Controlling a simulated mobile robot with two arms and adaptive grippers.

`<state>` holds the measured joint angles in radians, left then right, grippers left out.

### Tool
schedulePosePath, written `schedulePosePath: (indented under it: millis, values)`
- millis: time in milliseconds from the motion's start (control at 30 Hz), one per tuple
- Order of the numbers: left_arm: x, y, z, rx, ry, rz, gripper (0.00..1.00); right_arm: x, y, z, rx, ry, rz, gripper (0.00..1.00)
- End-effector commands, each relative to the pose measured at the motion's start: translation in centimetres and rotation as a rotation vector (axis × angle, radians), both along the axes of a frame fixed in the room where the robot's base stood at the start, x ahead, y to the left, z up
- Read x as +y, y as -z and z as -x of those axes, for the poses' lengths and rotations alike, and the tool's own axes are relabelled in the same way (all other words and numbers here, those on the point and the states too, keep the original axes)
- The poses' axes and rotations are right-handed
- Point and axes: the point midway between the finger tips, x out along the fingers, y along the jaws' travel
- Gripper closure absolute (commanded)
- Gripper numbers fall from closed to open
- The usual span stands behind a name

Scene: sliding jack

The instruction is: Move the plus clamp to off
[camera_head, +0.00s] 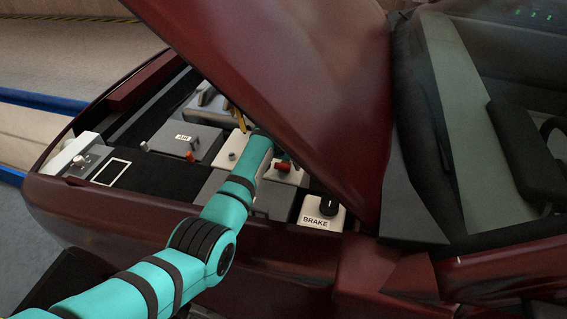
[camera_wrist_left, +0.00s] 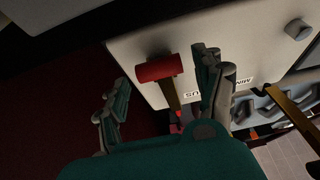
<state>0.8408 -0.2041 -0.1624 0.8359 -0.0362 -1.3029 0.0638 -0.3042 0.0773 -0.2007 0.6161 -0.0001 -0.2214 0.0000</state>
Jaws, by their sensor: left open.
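The plus clamp's red handle (camera_head: 283,166) shows in the head view on a pale block under the raised hood. In the left wrist view the red handle (camera_wrist_left: 160,68) sits on a brass-coloured stem against a pale panel. Part of a label reading "US" shows upside down beside the stem. My left gripper (camera_wrist_left: 158,82) is open, one finger on each side of the handle and stem, with the right finger nearer the stem. I cannot tell whether a finger touches it. In the head view my left gripper (camera_head: 287,152) is mostly hidden behind the arm and hood.
The dark red hood (camera_head: 290,70) hangs close over the arm. A BRAKE box with a black knob (camera_head: 328,206) stands right of the clamp. A grey box with an orange knob (camera_head: 190,156) lies left. A brass bar (camera_wrist_left: 292,115) and a grey knob (camera_wrist_left: 297,29) show nearby.

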Motion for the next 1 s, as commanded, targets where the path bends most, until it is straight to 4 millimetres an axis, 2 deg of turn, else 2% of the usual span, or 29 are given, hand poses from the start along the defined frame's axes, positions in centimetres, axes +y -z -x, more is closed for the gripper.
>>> schedulePosePath:
  millis: [267, 367, 800, 1000]
  values:
    - [-0.04, 0.15, -0.09, 0.0, 0.0, 0.0, 0.31, -0.02, -0.05, -0.99, -0.016, 0.0, 0.0, 0.0]
    - [-0.04, 0.15, -0.09, 0.0, 0.0, 0.0, 0.41, -0.13, -0.06, -0.97, -0.016, 0.0, 0.001, 0.0]
    - [-0.06, 0.17, -0.06, 0.0, 0.0, 0.001, 0.99, -0.33, -0.03, -0.68, -0.011, -0.001, 0.004, 0.0]
    - [-0.09, 0.13, -0.05, 0.001, 0.0, 0.001, 1.0, -0.34, -0.07, -0.53, -0.009, 0.0, 0.003, 0.0]
